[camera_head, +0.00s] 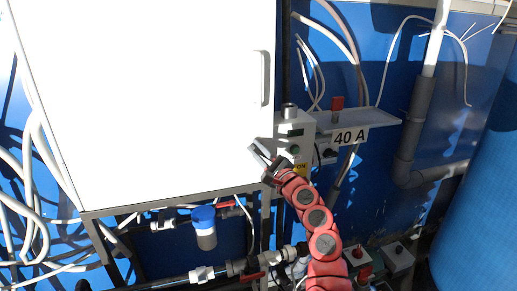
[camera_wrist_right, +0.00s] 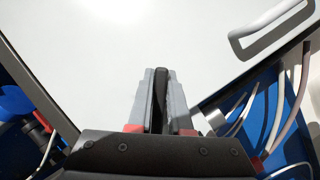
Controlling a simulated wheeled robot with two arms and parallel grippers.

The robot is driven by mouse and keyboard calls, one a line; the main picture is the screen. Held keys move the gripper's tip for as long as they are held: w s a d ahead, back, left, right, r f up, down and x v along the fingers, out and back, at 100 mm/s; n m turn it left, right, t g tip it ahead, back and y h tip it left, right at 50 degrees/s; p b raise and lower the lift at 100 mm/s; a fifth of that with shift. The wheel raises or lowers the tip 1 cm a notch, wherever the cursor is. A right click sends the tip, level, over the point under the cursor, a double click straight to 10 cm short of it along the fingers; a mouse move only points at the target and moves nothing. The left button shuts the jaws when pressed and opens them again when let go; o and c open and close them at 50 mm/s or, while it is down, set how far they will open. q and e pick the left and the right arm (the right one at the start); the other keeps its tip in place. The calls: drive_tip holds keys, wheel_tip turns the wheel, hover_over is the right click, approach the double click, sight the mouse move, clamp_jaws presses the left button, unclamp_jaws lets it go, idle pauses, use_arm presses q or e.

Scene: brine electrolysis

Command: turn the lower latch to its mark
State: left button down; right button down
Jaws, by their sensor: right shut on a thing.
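The right gripper (camera_head: 262,158) is at the lower right edge of a white cabinet door (camera_head: 140,100), below its handle. In the right wrist view its two grey fingers (camera_wrist_right: 160,80) are closed on a narrow dark piece (camera_wrist_right: 160,92), which seems to be the lower latch; the fingers hide most of it. I cannot make out the latch's mark or the angle it is turned to. The left gripper is not in view.
The door handle (camera_head: 264,78) stands out above the gripper. To the right are a grey box with a green button (camera_head: 295,149) and a shelf with a "40 A" label (camera_head: 350,137). Pipes and a blue-capped filter (camera_head: 204,228) are below the cabinet.

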drive_tip(key=n+g, duration=0.1)
drive_tip(key=n, duration=0.1)
drive_tip(key=f+n+g, duration=0.1)
drive_tip(key=n, duration=0.2)
drive_tip(key=shift+s+a+b, duration=0.1)
drive_tip(key=shift+a+b, duration=0.1)
drive_tip(key=shift+b, duration=0.2)
drive_tip(key=shift+f+n+g+h+b, duration=0.15)
drive_tip(key=shift+n+g+b, duration=0.1)
drive_tip(key=shift+n, duration=0.5)
drive_tip(key=shift+f+n+g+h+b, duration=0.15)
drive_tip(key=shift+n+g+b, duration=0.1)
drive_tip(key=shift+n, duration=0.5)
drive_tip(key=shift+r, duration=0.1)
drive_tip(key=c, duration=0.8)
unclamp_jaws()
drive_tip(key=shift+c, duration=0.2)
drive_tip(key=b+v, duration=0.4)
drive_tip(key=v, duration=1.3)
drive_tip(key=shift+d, duration=0.2)
